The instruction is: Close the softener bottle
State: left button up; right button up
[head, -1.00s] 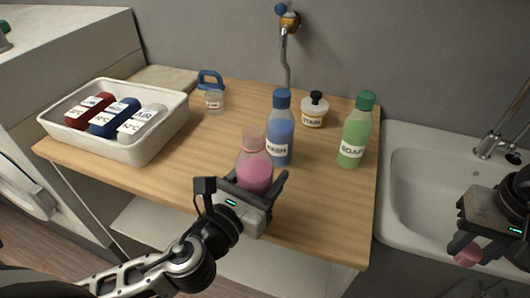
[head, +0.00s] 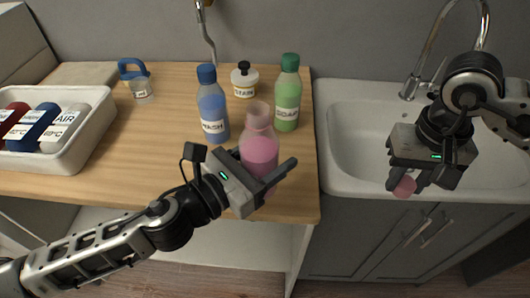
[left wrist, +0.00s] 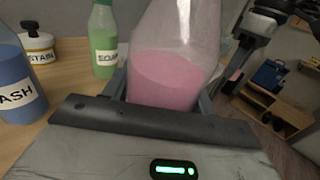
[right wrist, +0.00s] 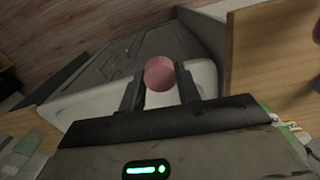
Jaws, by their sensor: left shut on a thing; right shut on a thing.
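The softener bottle (head: 259,148) is clear with pink liquid and an uncapped neck. My left gripper (head: 268,180) is shut on its body at the front right of the wooden counter; the bottle also fills the middle of the left wrist view (left wrist: 172,75). Whether its base touches the counter is hidden. My right gripper (head: 408,186) is shut on a round pink cap (head: 404,187), in front of the sink and to the right of the bottle. The cap also shows between the fingers in the right wrist view (right wrist: 159,73).
A blue WASH bottle (head: 212,106), a STAIN jar (head: 244,82) and a green SOAP bottle (head: 287,95) stand close behind the softener. A white tray (head: 93,128) with several bottles is at left. The sink (head: 350,118) and tap (head: 415,75) are at right.

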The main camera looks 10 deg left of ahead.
pick_arm(q)
jog(key=shift+r, duration=0.1)
pick_arm(e)
jog(key=w+a+r+n, duration=0.2)
jog(key=a+r, duration=0.3)
jog(key=a, duration=0.1)
jog(key=w+a+r+n, duration=0.2)
jog(key=a+r+n, duration=0.1)
jog(key=a+r, duration=0.3)
notch_tip(320, 180, up, 10)
jog(key=n, duration=0.4)
send_over(258, 109)
jog(key=shift+f, duration=0.15)
jog(key=shift+f, duration=0.1)
jog(key=shift+f, duration=1.9)
jog(key=shift+f, duration=0.9)
jog(key=shift+f, duration=0.6)
